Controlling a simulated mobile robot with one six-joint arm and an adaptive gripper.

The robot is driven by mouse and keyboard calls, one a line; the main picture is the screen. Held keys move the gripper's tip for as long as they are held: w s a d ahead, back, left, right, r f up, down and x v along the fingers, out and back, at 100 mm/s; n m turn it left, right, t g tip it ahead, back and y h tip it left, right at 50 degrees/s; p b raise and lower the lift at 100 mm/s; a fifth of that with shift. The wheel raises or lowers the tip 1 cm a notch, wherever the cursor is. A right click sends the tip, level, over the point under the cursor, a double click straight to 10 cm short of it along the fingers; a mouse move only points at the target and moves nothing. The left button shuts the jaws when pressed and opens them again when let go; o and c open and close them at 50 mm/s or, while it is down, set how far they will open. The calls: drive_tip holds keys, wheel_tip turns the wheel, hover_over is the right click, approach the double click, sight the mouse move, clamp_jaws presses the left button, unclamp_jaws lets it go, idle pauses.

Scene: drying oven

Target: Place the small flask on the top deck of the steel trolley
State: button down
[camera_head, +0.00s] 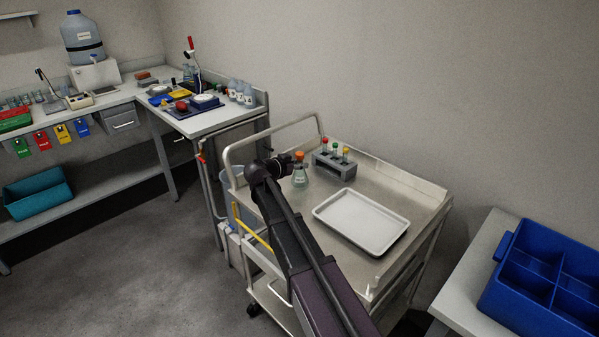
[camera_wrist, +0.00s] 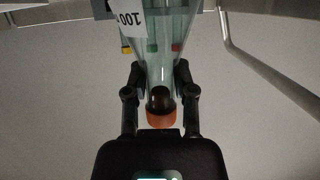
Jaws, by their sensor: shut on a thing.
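The small flask (camera_head: 300,178) is a clear, pale green glass flask with an orange stopper, upright over the left part of the steel trolley's top deck (camera_head: 375,178). I cannot tell whether its base touches the deck. My gripper (camera_head: 287,163) reaches in from the left side and is shut on the flask's neck, below the stopper. In the wrist view the gripper's fingers (camera_wrist: 156,75) close on both sides of the flask's neck, and the flask (camera_wrist: 162,45) carries a white label reading "100". Its base is cut off there.
A grey rack (camera_head: 334,166) with several capped tubes stands just right of the flask. A white tray (camera_head: 318,214) lies in front of the rack. The trolley's handle rail (camera_head: 272,132) rises at the left. A blue divided crate (camera_head: 500,285) sits at the right.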

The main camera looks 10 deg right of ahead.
drive_tip(key=shift+f, duration=0.6)
drive_tip(key=shift+b, duration=0.3)
drive_tip(key=shift+c, duration=2.1)
unclamp_jaws()
drive_tip(key=shift+r, duration=0.1)
drive_tip(key=shift+s+a+r+p, duration=0.2)
drive_tip(key=shift+s+a+p, duration=0.15)
drive_tip(key=shift+a, duration=0.15)
drive_tip(key=p+v, duration=0.2)
drive_tip(key=v, duration=0.8)
drive_tip(key=shift+s+a+p, duration=0.25)
drive_tip(key=shift+a+p, duration=0.05)
drive_tip(key=shift+p, duration=0.1)
